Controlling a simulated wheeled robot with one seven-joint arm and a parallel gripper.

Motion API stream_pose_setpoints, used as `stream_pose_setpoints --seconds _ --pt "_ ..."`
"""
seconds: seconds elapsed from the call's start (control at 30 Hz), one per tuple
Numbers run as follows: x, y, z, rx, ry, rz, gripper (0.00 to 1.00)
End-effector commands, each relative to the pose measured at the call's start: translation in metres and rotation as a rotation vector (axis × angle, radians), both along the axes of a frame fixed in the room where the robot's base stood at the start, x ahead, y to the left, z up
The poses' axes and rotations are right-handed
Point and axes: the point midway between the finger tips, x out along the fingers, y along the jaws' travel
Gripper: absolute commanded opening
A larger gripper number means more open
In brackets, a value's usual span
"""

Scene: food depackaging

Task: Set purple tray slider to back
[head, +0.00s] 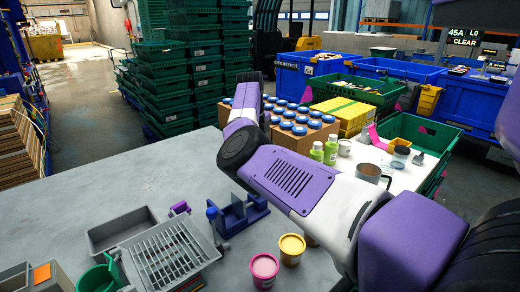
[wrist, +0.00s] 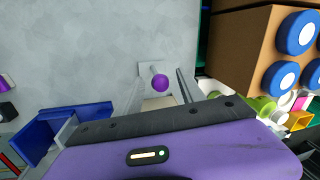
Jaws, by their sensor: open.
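In the wrist view, a round purple knob (wrist: 159,83) stands on a small pale plate on the grey table. My gripper (wrist: 161,75) is open, with one grey finger on each side of the knob in the picture; contact cannot be told. A second purple piece (wrist: 4,83) is cut off at the left edge. In the head view, a purple piece (head: 180,208) lies beside the grey tray (head: 122,230). I cannot tell which purple part is the slider. In the head view, my arm hides the gripper fingers and the round knob.
A dark blue fixture (head: 238,213) stands on the grey table, also at lower left in the wrist view (wrist: 85,124). A grey slatted rack (head: 168,256), a pink cup (head: 264,270) and a yellow cup (head: 291,249) are near. Blue-lidded jars (head: 299,129) stand behind my arm. The table's back left is clear.

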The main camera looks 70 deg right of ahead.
Motion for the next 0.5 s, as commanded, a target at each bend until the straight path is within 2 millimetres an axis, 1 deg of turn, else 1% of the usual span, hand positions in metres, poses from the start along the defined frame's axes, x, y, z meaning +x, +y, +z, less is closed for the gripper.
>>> stream_pose_setpoints --seconds 0.17,0.27,0.5 --pt "0.0 0.001 0.005 0.0 0.001 -0.001 0.46" --pt "0.001 0.003 0.016 -0.001 0.0 -0.001 0.46" --pt "0.003 0.01 0.055 -0.001 -0.001 -0.001 0.46"
